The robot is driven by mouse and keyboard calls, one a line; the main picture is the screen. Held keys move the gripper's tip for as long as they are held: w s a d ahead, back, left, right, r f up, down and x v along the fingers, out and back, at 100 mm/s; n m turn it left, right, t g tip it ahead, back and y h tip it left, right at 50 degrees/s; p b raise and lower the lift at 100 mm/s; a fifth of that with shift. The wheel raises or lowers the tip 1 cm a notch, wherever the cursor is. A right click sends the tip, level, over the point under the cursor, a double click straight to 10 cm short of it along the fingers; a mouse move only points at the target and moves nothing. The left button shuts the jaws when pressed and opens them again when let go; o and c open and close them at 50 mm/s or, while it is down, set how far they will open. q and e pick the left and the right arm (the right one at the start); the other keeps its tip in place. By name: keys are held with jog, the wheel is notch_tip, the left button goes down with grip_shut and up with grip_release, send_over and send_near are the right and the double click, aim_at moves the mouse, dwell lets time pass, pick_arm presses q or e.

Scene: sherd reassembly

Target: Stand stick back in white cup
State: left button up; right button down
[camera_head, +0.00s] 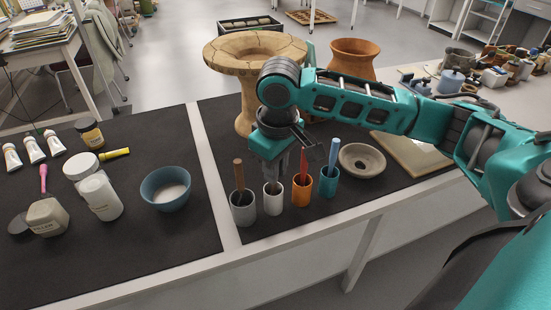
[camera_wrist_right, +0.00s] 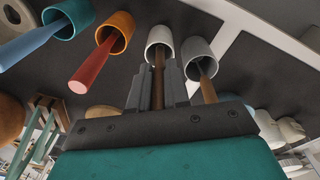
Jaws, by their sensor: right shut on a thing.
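The white cup (camera_head: 273,201) stands upright in a row of cups on the dark mat. It also shows in the wrist view (camera_wrist_right: 154,34). My right gripper (camera_head: 273,176) is right above the cup, pointing down. It is shut on a brown stick (camera_wrist_right: 158,66), whose far end reaches into the mouth of the white cup in the wrist view. Whether the stick's end touches the cup's bottom is hidden. My left gripper is not in view.
Close by stand a grey cup (camera_head: 243,211) with a brown stick, an orange cup (camera_head: 301,192) with a red one and a teal cup (camera_head: 329,185) with a blue one. A blue bowl (camera_head: 165,196) is left, a stone ring (camera_head: 376,164) right, a large vase (camera_head: 238,84) behind.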

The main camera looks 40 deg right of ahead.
jog(key=shift+f, duration=0.45)
jog(key=c, duration=1)
grip_release()
pick_arm(q)
jog(key=p, duration=0.1)
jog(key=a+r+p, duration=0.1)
jog(key=p, duration=0.1)
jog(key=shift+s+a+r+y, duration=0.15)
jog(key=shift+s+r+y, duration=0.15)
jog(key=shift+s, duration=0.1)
pick_arm(e)
jog(key=r, duration=0.8)
jog(key=s+r, duration=0.1)
jog(key=r, duration=0.4)
jog(key=shift+a, duration=0.15)
jog(key=shift+f, duration=0.1)
jog(key=shift+s, duration=0.1)
